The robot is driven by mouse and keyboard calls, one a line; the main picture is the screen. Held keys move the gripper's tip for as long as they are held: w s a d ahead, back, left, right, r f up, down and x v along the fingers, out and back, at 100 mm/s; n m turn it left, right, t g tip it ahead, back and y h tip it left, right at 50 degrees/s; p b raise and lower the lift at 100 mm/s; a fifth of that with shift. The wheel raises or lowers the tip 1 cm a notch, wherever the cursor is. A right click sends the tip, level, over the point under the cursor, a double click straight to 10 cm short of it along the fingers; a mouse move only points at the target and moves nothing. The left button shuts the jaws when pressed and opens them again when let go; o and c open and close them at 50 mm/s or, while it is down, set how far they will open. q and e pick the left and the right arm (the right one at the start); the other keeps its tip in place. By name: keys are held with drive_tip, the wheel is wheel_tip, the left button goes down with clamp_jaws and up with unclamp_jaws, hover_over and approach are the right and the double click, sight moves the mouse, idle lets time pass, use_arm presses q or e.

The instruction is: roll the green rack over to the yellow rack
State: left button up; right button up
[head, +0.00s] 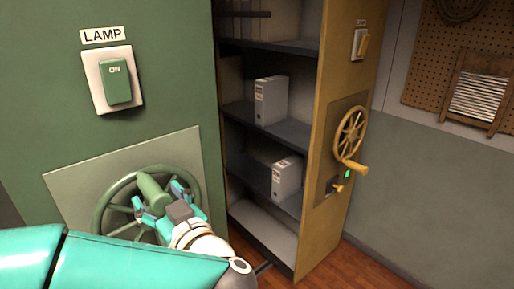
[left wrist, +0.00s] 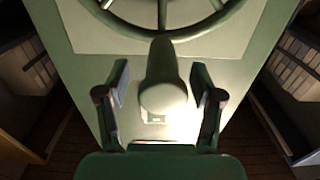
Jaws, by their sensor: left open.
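The green rack (head: 130,132) fills the left of the head view, with a green handwheel (head: 104,208) on its end panel. The wheel's handle (head: 154,188) sticks out toward me; it also shows in the left wrist view (left wrist: 162,92). My left gripper (head: 164,198) is open, its two fingers (left wrist: 162,95) on either side of the handle with gaps showing. The yellow rack (head: 338,100) stands to the right, with its own yellow handwheel (head: 350,134). My right gripper is not in view.
An open aisle between the racks shows grey shelves (head: 262,178) with white binders (head: 271,100). A lamp switch (head: 114,80) marked ON is on the green rack. A pegboard (head: 460,60) with a washboard (head: 484,94) hangs on the right wall. Wooden floor (head: 350,268) is clear at lower right.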

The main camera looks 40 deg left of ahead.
use_arm(q)
drive_tip(key=shift+a, duration=0.95)
drive_tip(key=shift+s+a+p, duration=0.15)
drive_tip(key=shift+a+p, duration=0.15)
drive_tip(key=shift+a, duration=0.2)
clamp_jaws()
